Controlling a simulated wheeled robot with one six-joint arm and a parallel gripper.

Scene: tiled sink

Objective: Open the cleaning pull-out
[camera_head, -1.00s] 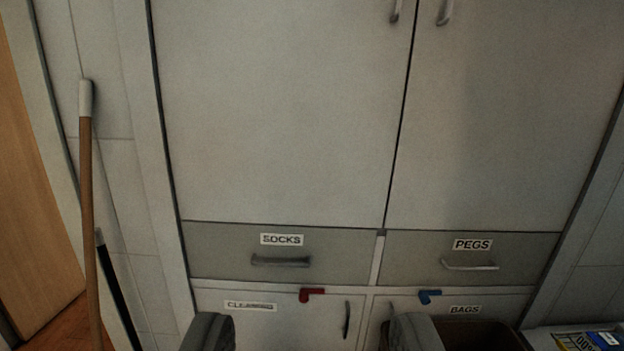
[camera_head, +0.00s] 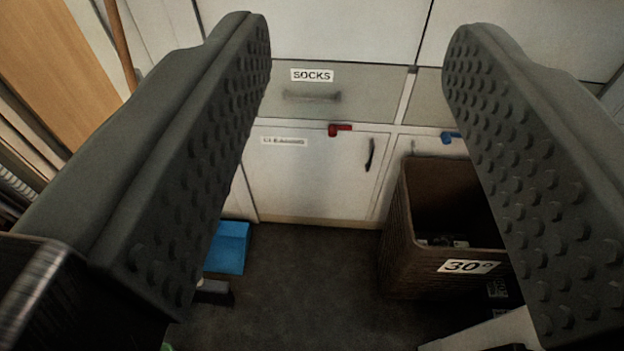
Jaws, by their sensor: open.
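The cleaning pull-out (camera_head: 310,185) is a white front low in the cabinet, below the socks drawer. It looks closed and flush. Its label (camera_head: 284,141) is blurred. Its dark upright handle (camera_head: 370,155) is near its right edge. A red catch (camera_head: 340,129) sits at its top edge, turned sideways with a short end hanging down at its left. My gripper (camera_head: 355,65) is open and empty, its two studded grey fingers wide apart in the foreground. The pull-out shows between the fingers, farther away, and neither finger touches it.
A brown basket (camera_head: 400,240) marked 30° stands on the floor at right, before the neighbouring front with a blue catch (camera_head: 452,137). The socks drawer (camera_head: 350,90) is shut above. A blue object (camera_head: 228,247) lies at left. Dark floor (camera_head: 310,280) between is clear.

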